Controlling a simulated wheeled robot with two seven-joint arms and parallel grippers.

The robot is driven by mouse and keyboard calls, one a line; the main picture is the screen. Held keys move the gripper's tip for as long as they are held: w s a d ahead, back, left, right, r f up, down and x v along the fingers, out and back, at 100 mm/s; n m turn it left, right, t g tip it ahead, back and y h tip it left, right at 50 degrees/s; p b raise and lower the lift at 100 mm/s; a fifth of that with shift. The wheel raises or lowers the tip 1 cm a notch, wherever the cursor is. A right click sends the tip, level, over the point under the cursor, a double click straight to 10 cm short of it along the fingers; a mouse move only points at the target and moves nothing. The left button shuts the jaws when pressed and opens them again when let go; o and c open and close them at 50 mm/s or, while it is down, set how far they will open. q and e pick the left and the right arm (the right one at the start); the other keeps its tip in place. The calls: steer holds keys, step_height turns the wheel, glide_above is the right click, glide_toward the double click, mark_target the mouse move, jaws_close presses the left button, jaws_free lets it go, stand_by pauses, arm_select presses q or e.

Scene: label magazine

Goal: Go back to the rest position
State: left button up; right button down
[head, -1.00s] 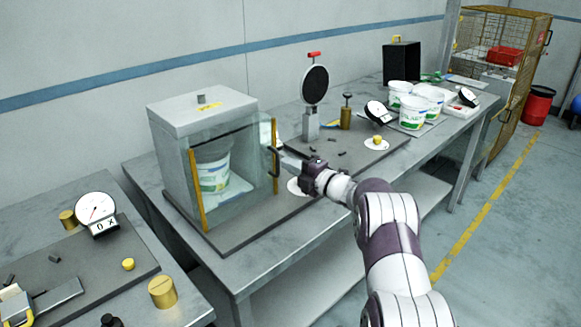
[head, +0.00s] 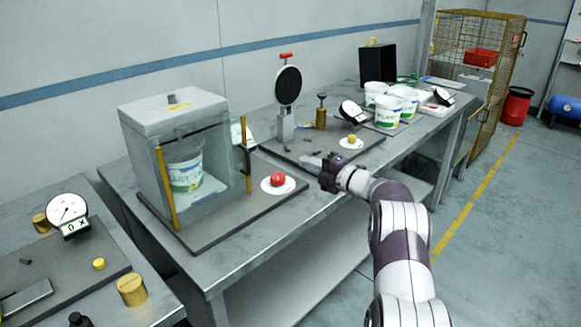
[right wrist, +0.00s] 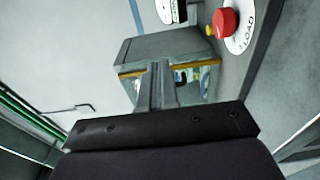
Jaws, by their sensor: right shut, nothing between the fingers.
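My right gripper (head: 318,163) is shut and empty. It is above the workbench's front edge, to the right of the glass-walled cabinet and the red button, touching neither. It also shows in the right wrist view (right wrist: 160,80), pointing toward the cabinet. The glass-walled cabinet (head: 172,112) has a white top and yellow edge strips, with a white labelled tub (head: 187,178) inside. The red button (head: 277,179) sits on a white round plate on the dark base beside the cabinet; it shows in the right wrist view (right wrist: 225,22) with the word LOAD. My left gripper is not in view.
The workbench (head: 255,226) runs from the front left to the back right. A stand with a round dark disc (head: 288,86), a dial gauge (head: 352,112) and several white tubs (head: 388,112) stand farther along it. Open floor (head: 500,240) lies to the right.

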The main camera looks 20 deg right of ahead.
steer(key=d+f+m+h, duration=0.3)
steer(key=m, duration=0.1)
steer(key=d+f+m+h, duration=0.3)
steer(key=shift+w+d+m, duration=0.15)
steer(key=shift+m, duration=0.25)
steer(key=s+a+f+m+g+h+p, duration=0.1)
steer(key=s+a+f+m+g+h, duration=0.1)
steer(key=s+f+m+g, duration=0.35)
steer(key=s+a+f+m+g+h+p, duration=0.2)
steer(key=s+a+m+g+h, duration=0.1)
steer(key=s+m, duration=0.45)
steer(key=s+a+r+m+g+y+p, duration=0.1)
steer(key=s+a+r+g+p, duration=0.1)
steer(key=s+a, duration=0.9)
steer(key=s+a+r+m+g+y+p, duration=0.1)
steer(key=s+a+r+g+y+p, duration=0.1)
steer(key=s+a, duration=0.9)
steer(key=shift+s+r+g+p, duration=0.45)
steer(key=shift+s+r+g, duration=0.7)
steer(key=shift+s+r, duration=0.65)
